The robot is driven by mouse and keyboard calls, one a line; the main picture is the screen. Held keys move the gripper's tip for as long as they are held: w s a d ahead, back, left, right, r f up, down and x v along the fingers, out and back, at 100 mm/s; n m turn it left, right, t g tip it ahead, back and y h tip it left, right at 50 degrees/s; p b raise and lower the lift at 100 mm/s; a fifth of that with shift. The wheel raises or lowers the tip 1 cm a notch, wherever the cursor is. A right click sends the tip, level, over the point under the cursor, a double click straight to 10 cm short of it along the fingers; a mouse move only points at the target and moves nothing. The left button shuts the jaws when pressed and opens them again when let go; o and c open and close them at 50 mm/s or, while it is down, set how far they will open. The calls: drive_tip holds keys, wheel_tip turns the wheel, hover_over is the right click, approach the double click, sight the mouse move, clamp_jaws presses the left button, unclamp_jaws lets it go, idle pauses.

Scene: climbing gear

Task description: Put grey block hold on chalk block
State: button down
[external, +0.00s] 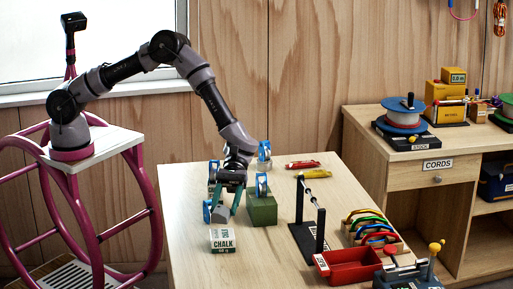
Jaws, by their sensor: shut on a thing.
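My gripper (228,200), with teal fingers, points down over the left part of the table. It is shut on a small grey piece, seemingly the grey block hold (223,214), held between the fingertips. The grey piece is just above and behind a white and green chalk block (222,242) marked CHALK, near the front left. I cannot tell whether they touch. The fingers hide much of the grey piece. A second white and green block (213,188) stands behind my gripper, partly hidden by it.
A green block (263,210) with a blue roll-like thing (262,185) on top stands right of my gripper. Another blue one (207,211) is close on its left. A black rack (308,240) and a red tray (350,270) stand farther right.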

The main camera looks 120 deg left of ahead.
sight(225, 219)
drive_tip(key=shift+f, duration=2.1)
drive_tip(key=shift+c, duration=1.3)
unclamp_jaws()
drive_tip(key=shift+f, duration=0.1)
